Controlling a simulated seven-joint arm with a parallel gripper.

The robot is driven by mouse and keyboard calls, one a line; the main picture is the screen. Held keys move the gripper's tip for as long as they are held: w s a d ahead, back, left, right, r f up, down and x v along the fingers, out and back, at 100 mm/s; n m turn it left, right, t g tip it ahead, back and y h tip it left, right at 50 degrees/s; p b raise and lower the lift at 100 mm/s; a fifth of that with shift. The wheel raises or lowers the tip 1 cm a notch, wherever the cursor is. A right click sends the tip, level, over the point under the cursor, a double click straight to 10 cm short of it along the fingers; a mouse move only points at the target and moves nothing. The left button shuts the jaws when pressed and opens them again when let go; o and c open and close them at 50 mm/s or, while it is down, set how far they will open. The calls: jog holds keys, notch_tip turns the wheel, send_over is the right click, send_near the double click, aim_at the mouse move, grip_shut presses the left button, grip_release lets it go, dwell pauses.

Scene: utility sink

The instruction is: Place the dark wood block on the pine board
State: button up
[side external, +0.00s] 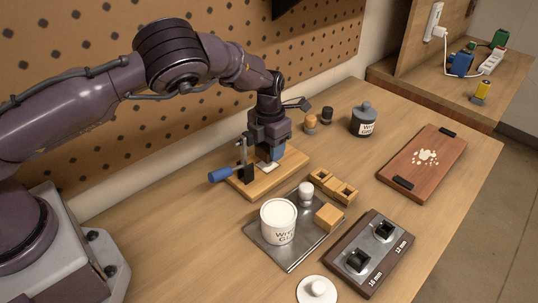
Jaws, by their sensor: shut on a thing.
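The pale pine board (292,164) lies on the bench near the pegboard wall. A clamp (247,174) with a blue handle stands on its left part. My gripper (269,155) is low over the board, just right of the clamp, pointing down. A small white piece (268,167) shows on the board just below. I cannot pick out the dark wood block with certainty; it may be hidden at the gripper.
A metal tray (289,262) in front holds a white glue tub (278,222), a white-topped jar and a light wood cube (329,216). Right are a slotted wood holder (335,188), a two-knob block (369,255) and a reddish board (437,172). A dark jar (364,120) stands behind.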

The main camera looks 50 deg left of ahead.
jog(key=shift+f, duration=1.35)
jog(key=shift+f, duration=0.1)
jog(key=o, duration=1)
